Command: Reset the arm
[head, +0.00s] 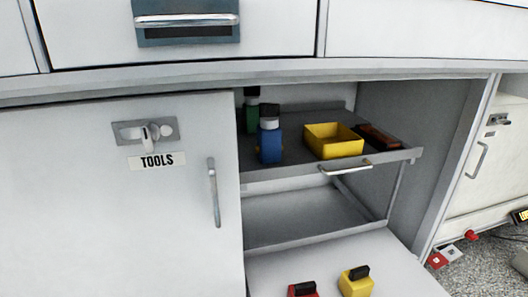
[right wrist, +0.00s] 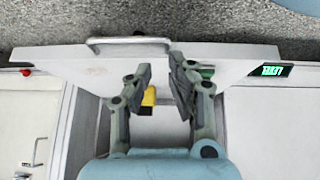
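My right gripper (right wrist: 159,68) shows in the right wrist view, with its two fingers apart and nothing held between them. Beyond the fingers is a white panel with a bar handle (right wrist: 128,43). A yellow block with a dark top (right wrist: 148,98) shows in the gap between the fingers. In the head view, a yellow block with a black top (head: 355,284) and a red one (head: 303,290) stand on the low white panel (head: 345,262). Neither gripper shows in the head view, and my left gripper is in no view.
A closed door labelled TOOLS (head: 110,215) is at left, with a latch (head: 146,132). The open compartment beside it has a grey shelf (head: 290,172) holding a blue bottle (head: 269,143), a green bottle (head: 251,115) and a yellow bin (head: 335,148). Speckled floor (head: 470,270) shows at right.

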